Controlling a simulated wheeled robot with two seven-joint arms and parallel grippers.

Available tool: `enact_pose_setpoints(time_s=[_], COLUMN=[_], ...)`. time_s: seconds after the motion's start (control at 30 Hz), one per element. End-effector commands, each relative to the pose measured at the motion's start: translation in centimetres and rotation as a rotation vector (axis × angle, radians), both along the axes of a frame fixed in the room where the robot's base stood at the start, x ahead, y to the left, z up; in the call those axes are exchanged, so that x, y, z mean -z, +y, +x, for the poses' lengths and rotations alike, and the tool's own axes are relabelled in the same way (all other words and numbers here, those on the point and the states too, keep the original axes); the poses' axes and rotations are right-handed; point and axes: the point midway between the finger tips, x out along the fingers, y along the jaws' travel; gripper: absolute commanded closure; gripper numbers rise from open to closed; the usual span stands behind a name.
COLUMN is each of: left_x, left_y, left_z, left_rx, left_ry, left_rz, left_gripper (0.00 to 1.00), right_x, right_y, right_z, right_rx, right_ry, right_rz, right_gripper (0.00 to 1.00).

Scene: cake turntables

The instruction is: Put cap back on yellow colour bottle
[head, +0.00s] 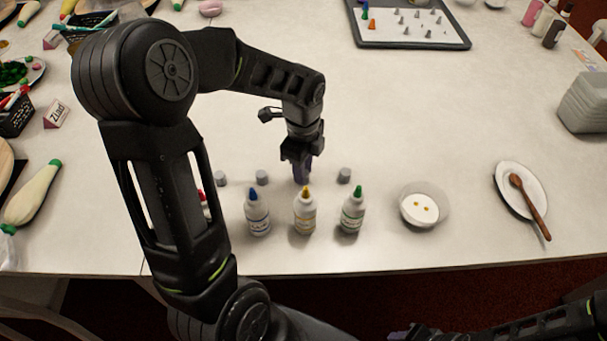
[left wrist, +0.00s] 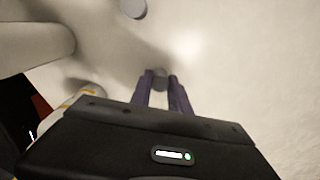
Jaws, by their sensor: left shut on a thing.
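The yellow colour bottle (head: 305,213) stands upright and uncapped, its yellow tip showing, near the table's front edge. My left gripper (head: 302,178) points down just behind it. In the left wrist view its purple fingers are shut on a grey cap (left wrist: 160,79), close to the white tabletop; I cannot tell whether the cap touches it. My right gripper (head: 399,335) shows only partly at the bottom edge, so its opening is unclear.
A blue-tipped bottle (head: 257,213) and a green-tipped bottle (head: 352,210) flank the yellow one. Grey caps (head: 262,177) (head: 344,175) (head: 220,178) stand behind. A red-tipped bottle (head: 205,207) is partly hidden by my arm. A bowl (head: 438,218) stands to the right.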

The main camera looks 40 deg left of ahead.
Motion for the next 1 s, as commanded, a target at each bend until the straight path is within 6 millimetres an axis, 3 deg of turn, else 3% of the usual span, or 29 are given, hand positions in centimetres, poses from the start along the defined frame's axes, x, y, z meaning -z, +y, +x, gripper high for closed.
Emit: enact_pose_setpoints(time_s=[0.57,1.0], left_x=[-0.8,-8.1], left_y=[0.0,0.0], left_z=[0.1,0.1], left_rx=[0.0,0.0], left_ry=[-0.003,-0.004], left_rz=[0.0,0.0], left_gripper=[1.0,1.0], right_x=[-0.1,-0.4], right_y=[0.0,0.0], right_z=[0.0,0.0], right_rx=[0.0,0.0], right_ry=[0.0,0.0], right_rz=[0.0,0.0], right_gripper=[0.64,0.64])
